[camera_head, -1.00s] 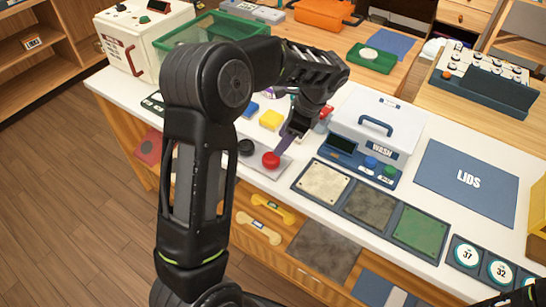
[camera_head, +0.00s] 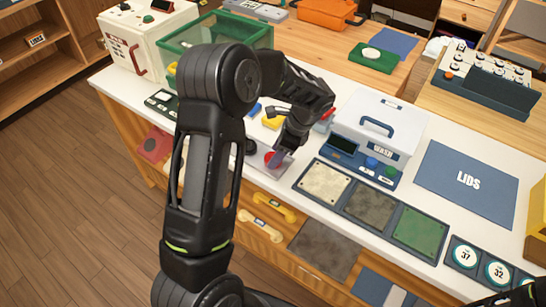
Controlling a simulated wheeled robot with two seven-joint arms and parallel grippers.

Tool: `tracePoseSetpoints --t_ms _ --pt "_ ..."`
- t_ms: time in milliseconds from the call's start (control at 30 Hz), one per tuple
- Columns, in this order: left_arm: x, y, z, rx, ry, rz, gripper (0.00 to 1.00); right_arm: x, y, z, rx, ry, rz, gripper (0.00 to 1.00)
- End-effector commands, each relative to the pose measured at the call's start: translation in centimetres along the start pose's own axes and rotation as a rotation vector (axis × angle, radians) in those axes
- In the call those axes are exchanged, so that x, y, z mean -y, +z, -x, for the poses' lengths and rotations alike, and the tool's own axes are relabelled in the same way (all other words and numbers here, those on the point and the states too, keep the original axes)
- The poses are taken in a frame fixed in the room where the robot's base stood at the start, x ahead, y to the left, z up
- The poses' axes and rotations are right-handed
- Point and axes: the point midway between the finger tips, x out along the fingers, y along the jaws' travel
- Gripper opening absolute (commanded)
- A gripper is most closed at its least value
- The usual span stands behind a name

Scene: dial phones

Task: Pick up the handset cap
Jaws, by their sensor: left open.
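A round red cap (camera_head: 269,157) sits on a grey tray (camera_head: 272,172) on the white counter. A round black piece (camera_head: 250,147) lies just left of it, partly behind my left arm. I cannot tell from the frame which of these is the handset cap. My left gripper (camera_head: 277,158) is open and points down at the red cap. Its fingers overlap the cap's right side in the picture; whether they touch it I cannot tell. My right gripper cannot be made out; only a dark part of mine shows in the bottom right corner.
A white wash box (camera_head: 402,117) with a blue control base stands right of the gripper. Three square pads (camera_head: 370,206) lie in front of it. A yellow block (camera_head: 271,123) lies behind the gripper. A blue LIDS mat (camera_head: 466,184) is bare at right.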

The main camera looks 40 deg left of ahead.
Motion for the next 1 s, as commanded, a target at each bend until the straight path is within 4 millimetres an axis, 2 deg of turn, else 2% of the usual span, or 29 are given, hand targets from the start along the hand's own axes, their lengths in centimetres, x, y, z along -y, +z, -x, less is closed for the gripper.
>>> tracePoseSetpoints --t_ms 167,700,1000 --pt "-0.02 -0.02 -1.09 0.000 -0.001 -0.001 0.53 0.03 0.04 0.17 0.001 0.001 -0.001 0.36" --pt "0.01 -0.02 -1.04 0.000 -0.001 0.000 0.53 0.03 0.04 0.14 0.001 0.001 -0.001 0.36" --pt "0.01 -0.02 -1.03 0.000 -0.001 0.000 0.28 0.03 0.04 0.14 0.001 0.001 -0.001 0.36"
